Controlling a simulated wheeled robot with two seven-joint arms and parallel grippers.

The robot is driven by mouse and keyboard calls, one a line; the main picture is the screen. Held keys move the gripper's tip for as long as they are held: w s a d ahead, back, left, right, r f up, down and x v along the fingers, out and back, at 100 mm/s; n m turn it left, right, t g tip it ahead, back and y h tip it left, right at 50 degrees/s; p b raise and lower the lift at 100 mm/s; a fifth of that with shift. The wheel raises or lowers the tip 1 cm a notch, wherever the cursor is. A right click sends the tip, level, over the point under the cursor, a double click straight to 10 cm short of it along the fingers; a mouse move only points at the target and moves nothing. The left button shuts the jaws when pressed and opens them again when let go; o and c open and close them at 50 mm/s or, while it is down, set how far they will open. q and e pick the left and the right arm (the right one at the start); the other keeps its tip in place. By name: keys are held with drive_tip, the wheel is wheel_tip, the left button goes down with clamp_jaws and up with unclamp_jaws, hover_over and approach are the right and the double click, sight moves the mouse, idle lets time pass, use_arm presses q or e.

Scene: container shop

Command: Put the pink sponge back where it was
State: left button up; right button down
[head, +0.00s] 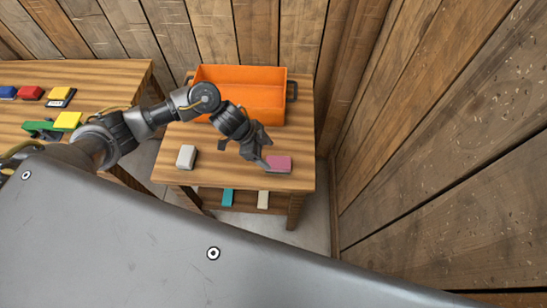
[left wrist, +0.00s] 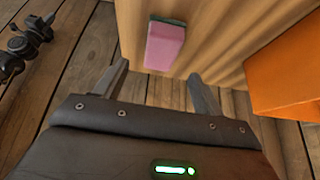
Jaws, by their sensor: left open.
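The pink sponge (head: 278,163) lies on the small wooden table near its front right edge. In the left wrist view the sponge (left wrist: 165,47) shows a pink face and a thin green layer along one side. My left gripper (head: 258,153) is over the table, right beside the sponge's left end in the head view. Its jaws are open and empty. In the left wrist view the sponge appears ahead of the gap between the two fingertips (left wrist: 161,78), not gripped. My right gripper does not show clearly in either view.
An orange crate (head: 240,82) stands at the back of the small table. A pale block (head: 186,156) lies at its left. A teal block (head: 228,198) and a cream block (head: 263,199) are on the shelf below. Another table (head: 95,78) holds several coloured items. A wooden wall (head: 440,130) stands at right.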

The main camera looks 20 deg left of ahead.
use_arm(q)
drive_tip(key=shift+v, duration=2.4)
